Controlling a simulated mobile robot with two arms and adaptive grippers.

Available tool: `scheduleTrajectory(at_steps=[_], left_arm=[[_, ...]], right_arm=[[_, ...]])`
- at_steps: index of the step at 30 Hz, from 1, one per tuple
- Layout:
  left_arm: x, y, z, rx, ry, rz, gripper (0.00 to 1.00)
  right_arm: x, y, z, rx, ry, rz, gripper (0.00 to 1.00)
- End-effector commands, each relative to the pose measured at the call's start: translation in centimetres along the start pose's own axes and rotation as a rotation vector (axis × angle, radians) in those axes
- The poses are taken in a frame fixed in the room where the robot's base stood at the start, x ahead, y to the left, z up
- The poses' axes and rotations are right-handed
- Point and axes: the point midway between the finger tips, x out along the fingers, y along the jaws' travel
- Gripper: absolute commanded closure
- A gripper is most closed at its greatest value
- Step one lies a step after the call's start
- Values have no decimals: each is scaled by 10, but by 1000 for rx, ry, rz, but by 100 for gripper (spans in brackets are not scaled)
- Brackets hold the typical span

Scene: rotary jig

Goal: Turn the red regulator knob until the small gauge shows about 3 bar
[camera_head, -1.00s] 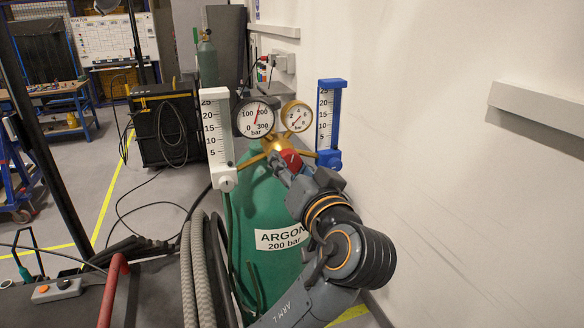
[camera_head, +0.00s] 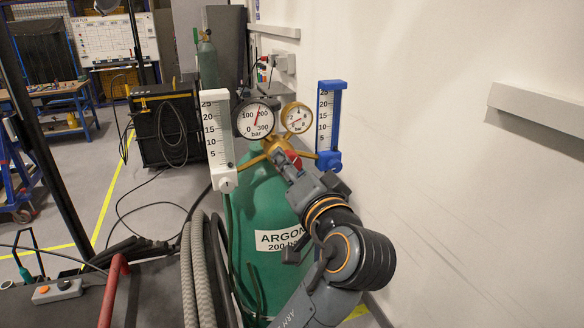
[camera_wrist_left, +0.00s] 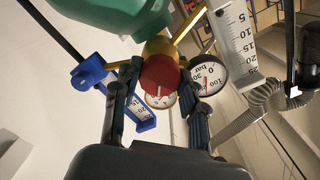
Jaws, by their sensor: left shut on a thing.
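The red regulator knob (camera_head: 294,157) sits on the brass regulator (camera_head: 279,150) atop the green argon cylinder (camera_head: 268,205). My left gripper (camera_head: 290,166) is shut on the knob and hides much of it. In the left wrist view the red knob (camera_wrist_left: 160,75) lies between the two fingers of the left gripper (camera_wrist_left: 158,88). The small gauge (camera_head: 297,118) faces me above the knob; its needle is too small to read surely. It is partly hidden behind the knob in the left wrist view (camera_wrist_left: 160,101). My right gripper is not in view.
The large gauge (camera_head: 256,118) is left of the small one. A white flowmeter (camera_head: 218,140) stands at the left and a blue flowmeter (camera_head: 329,125) at the right, both close to the gripper. The wall (camera_head: 450,180) bounds the right side. Grey hoses (camera_head: 196,270) hang at the left.

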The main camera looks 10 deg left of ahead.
Motion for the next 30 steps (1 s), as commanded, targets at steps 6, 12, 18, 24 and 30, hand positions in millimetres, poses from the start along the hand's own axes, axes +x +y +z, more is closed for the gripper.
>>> scheduleTrajectory(at_steps=[6, 12, 18, 24, 30], left_arm=[[1, -1, 0, -2, -1, -2, 42], [0, -1, 0, -2, 0, -1, 35], [0, 0, 0, -2, 0, -1, 35], [0, 0, 0, -13, 1, -1, 35], [0, 0, 0, -140, 2, -2, 35]], right_arm=[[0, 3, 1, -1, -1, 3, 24], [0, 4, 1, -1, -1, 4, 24], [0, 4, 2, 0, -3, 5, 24], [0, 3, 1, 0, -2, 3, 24], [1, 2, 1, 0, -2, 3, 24]])
